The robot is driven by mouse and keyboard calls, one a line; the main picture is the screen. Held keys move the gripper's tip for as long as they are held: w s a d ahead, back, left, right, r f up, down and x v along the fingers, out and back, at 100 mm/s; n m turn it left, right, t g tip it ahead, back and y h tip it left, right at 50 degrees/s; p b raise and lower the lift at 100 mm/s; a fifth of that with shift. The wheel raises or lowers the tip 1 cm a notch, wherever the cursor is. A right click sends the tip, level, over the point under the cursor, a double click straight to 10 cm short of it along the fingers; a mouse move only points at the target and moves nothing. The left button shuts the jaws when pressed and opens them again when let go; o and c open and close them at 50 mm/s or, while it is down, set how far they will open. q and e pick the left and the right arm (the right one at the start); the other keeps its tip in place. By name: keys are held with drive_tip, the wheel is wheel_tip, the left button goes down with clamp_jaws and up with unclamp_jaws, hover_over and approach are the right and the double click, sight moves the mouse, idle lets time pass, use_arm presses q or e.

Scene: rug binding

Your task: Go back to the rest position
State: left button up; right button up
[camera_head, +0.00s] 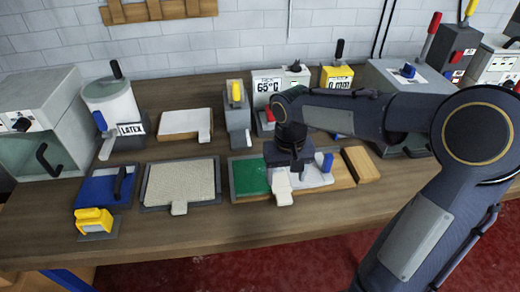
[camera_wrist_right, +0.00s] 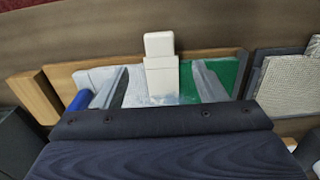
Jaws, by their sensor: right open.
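My right gripper (camera_head: 298,176) is over the board with the green and white sections, right of centre on the bench, and its arm comes in from the right. In the right wrist view my right gripper (camera_wrist_right: 161,70) is open, its two grey fingers apart on either side of a white block-shaped tab (camera_wrist_right: 159,68). I cannot tell whether the fingers touch the board. The green section (camera_head: 250,176) lies left of the gripper, and a blue cylinder (camera_head: 323,161) lies right of it. My left gripper is not in view.
A beige textured mat (camera_head: 180,183) in a grey frame and a blue pad (camera_head: 98,190) lie to the left. A yellow block (camera_head: 94,220) sits near the front edge. The latex container (camera_head: 112,105), a grey oven-like box (camera_head: 40,125) and readout devices (camera_head: 268,86) stand behind.

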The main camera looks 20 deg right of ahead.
drive_tip(key=s+a+r+t+y, duration=0.1)
drive_tip(key=s+a+t+y, duration=0.1)
drive_tip(key=s, duration=0.6)
drive_tip(key=s+a+r+n+t+y, duration=0.1)
drive_tip(key=s+a+r+t, duration=0.1)
drive_tip(key=s, duration=0.7)
drive_tip(key=shift+t+y, duration=0.4)
drive_tip(key=shift+t, duration=0.4)
